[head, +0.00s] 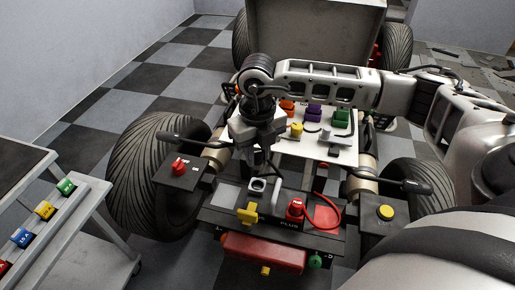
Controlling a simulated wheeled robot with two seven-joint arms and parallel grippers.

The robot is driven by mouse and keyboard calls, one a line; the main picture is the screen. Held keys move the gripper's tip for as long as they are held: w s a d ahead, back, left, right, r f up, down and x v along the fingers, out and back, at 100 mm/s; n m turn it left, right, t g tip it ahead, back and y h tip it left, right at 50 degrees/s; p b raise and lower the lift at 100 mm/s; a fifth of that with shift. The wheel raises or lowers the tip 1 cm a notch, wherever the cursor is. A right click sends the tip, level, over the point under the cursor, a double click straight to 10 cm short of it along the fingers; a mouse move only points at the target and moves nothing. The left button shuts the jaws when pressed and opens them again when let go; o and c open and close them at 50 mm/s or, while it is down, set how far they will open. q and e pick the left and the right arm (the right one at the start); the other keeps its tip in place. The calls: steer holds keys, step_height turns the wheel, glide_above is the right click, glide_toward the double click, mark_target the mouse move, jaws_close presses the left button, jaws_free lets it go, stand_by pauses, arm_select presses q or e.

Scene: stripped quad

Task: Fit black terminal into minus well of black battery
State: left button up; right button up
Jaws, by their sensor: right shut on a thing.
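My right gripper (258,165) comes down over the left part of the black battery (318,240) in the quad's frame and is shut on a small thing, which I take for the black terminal. The fingers and wrist mostly hide it. Just below the fingertips is a pale square ring with a dark middle (257,185); I cannot tell whether it is the minus well or part of the terminal. A red terminal (294,208) with a red cable sits on the battery's right side, by the word PLUS. My left gripper is out of view.
A yellow piece (250,213) stands at the battery's front left, and a red block (263,252) lies in front. A white panel (345,153) with coloured parts is behind. Side plates carry a red switch (179,167) and yellow button (385,212). A grey cart (85,225) stands left.

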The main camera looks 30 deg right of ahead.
mark_target(257, 169)
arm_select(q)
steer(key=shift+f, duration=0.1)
arm_select(e)
steer(key=shift+f, duration=0.1)
step_height(257, 169, down, 4)
steer(key=b, duration=0.3)
steer(key=shift+f+b, duration=0.75)
steer(key=shift+b, duration=0.1)
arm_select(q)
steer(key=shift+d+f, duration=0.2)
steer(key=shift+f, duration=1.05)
arm_select(e)
steer(key=shift+f, duration=0.1)
arm_select(q)
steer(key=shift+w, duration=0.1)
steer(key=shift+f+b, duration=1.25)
steer(key=shift+b, duration=0.1)
arm_select(e)
steer(key=shift+f, duration=1.45)
steer(key=o, duration=1.1)
